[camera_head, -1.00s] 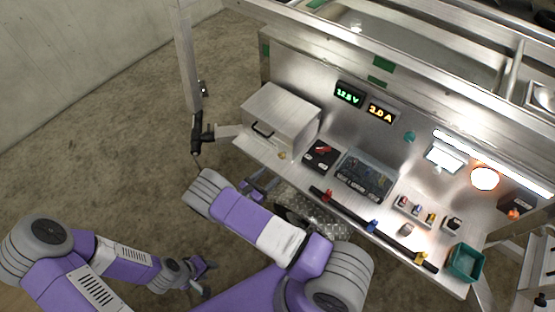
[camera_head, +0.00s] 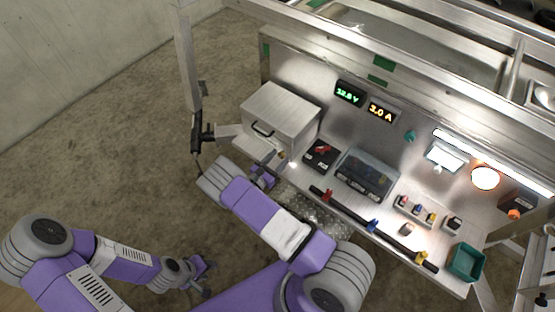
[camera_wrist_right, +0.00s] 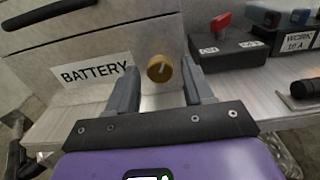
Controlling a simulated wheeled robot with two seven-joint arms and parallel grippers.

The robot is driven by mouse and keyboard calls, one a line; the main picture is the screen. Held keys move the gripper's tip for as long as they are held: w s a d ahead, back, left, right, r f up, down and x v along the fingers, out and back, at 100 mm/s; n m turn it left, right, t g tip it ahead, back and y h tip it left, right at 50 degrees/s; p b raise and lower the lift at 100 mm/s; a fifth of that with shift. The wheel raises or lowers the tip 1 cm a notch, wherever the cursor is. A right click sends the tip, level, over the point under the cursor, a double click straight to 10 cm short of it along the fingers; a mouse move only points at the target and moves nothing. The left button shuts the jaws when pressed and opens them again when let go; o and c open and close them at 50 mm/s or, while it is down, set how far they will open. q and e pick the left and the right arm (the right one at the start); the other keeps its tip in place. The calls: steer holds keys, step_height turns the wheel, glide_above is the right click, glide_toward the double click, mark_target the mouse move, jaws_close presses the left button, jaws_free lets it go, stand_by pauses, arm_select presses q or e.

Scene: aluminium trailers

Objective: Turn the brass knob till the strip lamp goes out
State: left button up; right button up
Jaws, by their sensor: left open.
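The brass knob (camera_wrist_right: 159,68) sits at the lower edge of a metal box, beside its BATTERY label. My right gripper (camera_wrist_right: 162,80) is open, with one finger on each side of the knob in the wrist view; I cannot tell whether they touch it. In the head view the right gripper (camera_head: 272,166) is at the front of the box, close to the knob (camera_head: 282,155). The strip lamp (camera_head: 495,165) is lit white along the bench's back wall. My left gripper (camera_head: 205,274) is open and empty, low over the floor at the left.
The metal box (camera_head: 281,116) has a dark handle. A black block with a red switch (camera_head: 321,153) stands right of the knob, then a fuse box (camera_head: 366,172). A black bar (camera_head: 372,229) runs along the bench's front edge. A teal bin (camera_head: 466,262) is at the right.

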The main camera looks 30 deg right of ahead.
steer(key=c, duration=0.9)
steer(key=shift+o, duration=0.2)
steer(key=shift+f+m+b, duration=0.15)
steer(key=shift+m+b, duration=0.5)
steer(key=shift+m, duration=0.55)
steer(key=shift+m+b, duration=0.3)
steer(key=shift+m, duration=1)
steer(key=o, duration=1.1)
steer(key=shift+c, duration=0.2)
steer(key=shift+a, duration=0.15)
steer(key=v, duration=0.7)
steer(key=shift+a+p, duration=0.15)
steer(key=shift+p, duration=0.15)
